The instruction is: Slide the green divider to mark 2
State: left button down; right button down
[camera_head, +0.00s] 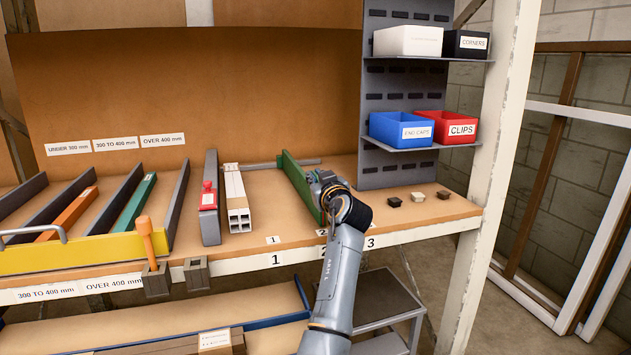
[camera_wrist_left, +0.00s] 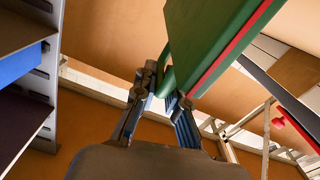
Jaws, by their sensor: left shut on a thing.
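The green divider (camera_head: 296,182) stands upright on the bench, right of the white profiles. Its front end is close to the mark 2 label (camera_head: 321,232), which my arm partly covers, so I cannot tell whether they line up. Mark 1 (camera_head: 276,260) is to the left and mark 3 (camera_head: 370,243) to the right. My left gripper (camera_head: 322,184) is at the divider's right face. In the left wrist view, its fingers (camera_wrist_left: 164,88) are shut on the green handle (camera_wrist_left: 167,81) of the divider (camera_wrist_left: 212,42). My right gripper is out of view.
A grey stop with a red knob (camera_head: 209,198) and white profiles (camera_head: 236,198) lie left of the divider. Small dark and light pieces (camera_head: 418,197) sit to its right. Blue (camera_head: 401,129) and red (camera_head: 447,127) bins stand on the shelf above. The bench between divider and pieces holds my arm.

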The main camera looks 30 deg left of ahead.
pick_arm(q)
jog(key=shift+s+a, duration=0.3)
jog(key=shift+s, duration=0.05)
jog(key=c, duration=1.4)
grip_release()
jog(key=shift+w, duration=0.1)
jog(key=shift+d, duration=0.1)
jog(key=shift+d, duration=0.2)
jog(key=v, duration=0.7)
jog(key=shift+a+r, duration=0.1)
